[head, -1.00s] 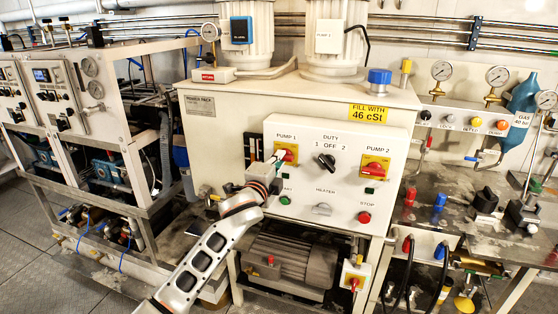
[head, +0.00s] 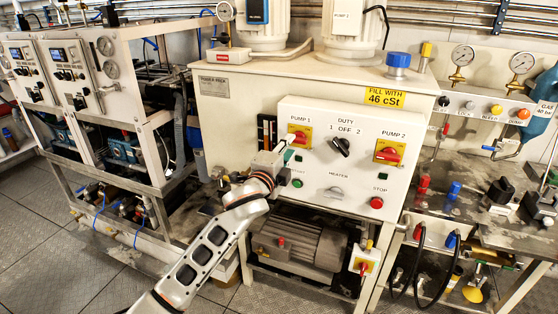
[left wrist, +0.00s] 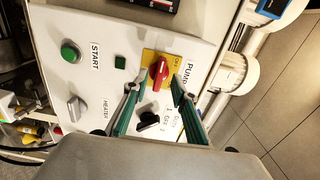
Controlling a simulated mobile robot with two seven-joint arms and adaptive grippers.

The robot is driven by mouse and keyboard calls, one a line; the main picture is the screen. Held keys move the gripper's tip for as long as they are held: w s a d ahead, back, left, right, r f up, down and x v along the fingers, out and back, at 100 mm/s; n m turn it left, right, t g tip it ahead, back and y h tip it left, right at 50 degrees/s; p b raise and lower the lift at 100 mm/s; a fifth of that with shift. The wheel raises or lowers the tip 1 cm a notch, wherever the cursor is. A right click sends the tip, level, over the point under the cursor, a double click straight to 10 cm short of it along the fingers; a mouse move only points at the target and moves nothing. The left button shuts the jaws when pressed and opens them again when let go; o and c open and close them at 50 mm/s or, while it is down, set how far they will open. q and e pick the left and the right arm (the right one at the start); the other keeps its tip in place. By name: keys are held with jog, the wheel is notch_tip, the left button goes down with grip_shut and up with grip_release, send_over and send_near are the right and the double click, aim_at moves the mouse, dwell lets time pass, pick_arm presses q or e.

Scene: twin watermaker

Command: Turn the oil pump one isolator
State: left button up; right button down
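The pump 1 isolator is a red rotary handle on a yellow plate (head: 299,136), at the upper left of the white control panel (head: 345,185). In the left wrist view the red handle (left wrist: 158,72) shows clearly, its long side running roughly up and down the picture. My left gripper (head: 285,155) is just in front of the panel, at the isolator's lower left in the head view. In the left wrist view its green-padded fingers (left wrist: 157,88) are open and empty, with tips either side of the handle. Whether they touch it I cannot tell. My right gripper is not in view.
A black duty selector (head: 341,146) sits right of the isolator, with a similar pump 2 isolator (head: 389,152) beyond. Below are a green start button (head: 297,183), a heater knob (head: 335,192) and a red stop button (head: 376,203). A motor (head: 300,243) stands underneath.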

pick_arm(q)
jog(key=v, duration=0.8)
jog(key=shift+s, duration=0.1)
jog(key=s+a+f+n+g+y, duration=0.15)
jog(key=s+a+f+n, duration=0.25)
jog(key=s+f, duration=0.5)
jog(key=s+a+f+n+g, duration=0.2)
jog(key=s+a+f+n, duration=0.25)
jog(key=f, duration=0.95)
jog(key=s+a+f+n+g+y, duration=0.1)
jog(key=s+a+f+n+g, duration=0.2)
jog(key=s+f, duration=0.6)
jog(key=s+a+f+n+y, duration=0.1)
jog(key=s+a+f+n, duration=0.5)
jog(key=s+f, duration=0.4)
jog(key=shift+s, duration=1.1)
jog(key=shift+f, duration=0.1)
